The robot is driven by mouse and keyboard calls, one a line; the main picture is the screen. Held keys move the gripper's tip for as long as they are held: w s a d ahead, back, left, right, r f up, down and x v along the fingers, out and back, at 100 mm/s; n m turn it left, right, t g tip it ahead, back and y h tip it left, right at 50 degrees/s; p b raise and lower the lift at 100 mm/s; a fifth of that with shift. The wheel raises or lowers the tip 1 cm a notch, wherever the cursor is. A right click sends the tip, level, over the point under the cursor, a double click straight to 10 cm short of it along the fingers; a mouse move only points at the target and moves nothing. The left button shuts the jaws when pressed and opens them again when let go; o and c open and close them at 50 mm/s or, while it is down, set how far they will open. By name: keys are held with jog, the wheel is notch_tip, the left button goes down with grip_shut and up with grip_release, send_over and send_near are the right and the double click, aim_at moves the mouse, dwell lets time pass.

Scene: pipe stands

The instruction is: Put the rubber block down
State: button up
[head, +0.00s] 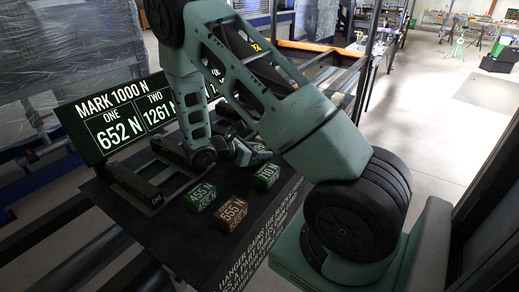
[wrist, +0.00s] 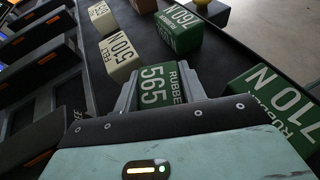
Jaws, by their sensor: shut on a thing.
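In the wrist view, my gripper (wrist: 163,74) is shut on a green rubber block (wrist: 160,88) marked 565, with one finger on each side of it. The dark surface shows around the block; I cannot tell whether the block touches it or hangs above it. In the head view, my arm hides most of the gripper and the held block.
Green rubber blocks (wrist: 180,29) (wrist: 270,105) lie near the held one, with a cream felt block (wrist: 121,54) marked 510 N. A green block (head: 200,197) and a brown block (head: 231,211) sit near the front. A display (head: 125,112) stands behind dark racks (head: 135,185).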

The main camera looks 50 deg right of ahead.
jog(key=shift+f, duration=0.1)
jog(key=o, duration=1.1)
